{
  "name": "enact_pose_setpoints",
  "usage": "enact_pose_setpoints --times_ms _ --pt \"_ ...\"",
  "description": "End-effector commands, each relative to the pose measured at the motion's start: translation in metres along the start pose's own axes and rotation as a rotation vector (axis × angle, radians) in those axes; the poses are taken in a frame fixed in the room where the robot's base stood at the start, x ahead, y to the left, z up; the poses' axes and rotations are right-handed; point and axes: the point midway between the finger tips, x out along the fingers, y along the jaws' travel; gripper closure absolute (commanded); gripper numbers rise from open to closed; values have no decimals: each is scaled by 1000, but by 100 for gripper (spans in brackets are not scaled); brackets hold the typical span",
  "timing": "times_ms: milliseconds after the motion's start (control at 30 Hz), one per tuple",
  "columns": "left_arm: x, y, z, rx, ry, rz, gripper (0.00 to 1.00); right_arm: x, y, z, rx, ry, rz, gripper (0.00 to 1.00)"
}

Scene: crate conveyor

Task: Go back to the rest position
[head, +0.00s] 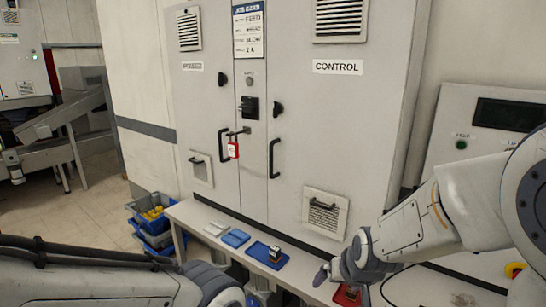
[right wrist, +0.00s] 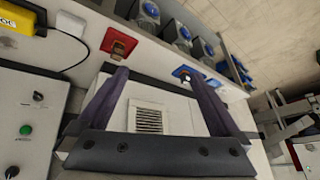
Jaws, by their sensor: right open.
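My right arm comes in from the right in the head view. Its gripper (head: 328,272) is above the shelf, near a red tray (head: 346,296) at its front edge. In the right wrist view the two dark fingers of the right gripper (right wrist: 158,74) stand wide apart with nothing between them. The red tray (right wrist: 118,42) shows beyond the fingers there, with a small dark item on it. My left arm lies across the bottom left of the head view; its fingers are not visible.
A grey control cabinet (head: 290,110) with a red lock tag (head: 233,149) stands behind the shelf (head: 200,213). A blue tray (head: 262,258) holds a dark metallic item (head: 275,254). Blue crates (head: 150,222) stand at left. A yellow device (right wrist: 22,22) shows in the right wrist view.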

Motion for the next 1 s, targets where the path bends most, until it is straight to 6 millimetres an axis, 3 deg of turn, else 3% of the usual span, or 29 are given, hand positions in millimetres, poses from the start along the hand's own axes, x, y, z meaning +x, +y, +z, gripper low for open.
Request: enact_pose_setpoints --times_ms 100,400,767,1000 --pt "0 0 0 0 0 0 50 -5 18 36 -32 -96 30 0" --pt "0 0 0 0 0 0 50 -21 49 109 -102 -296 85 0" --pt "-7 0 0 0 0 0 50 -60 -23 130 -321 -362 -18 0" --pt "-12 1 -1 0 0 0 50 -106 -69 168 -532 -438 -104 0"
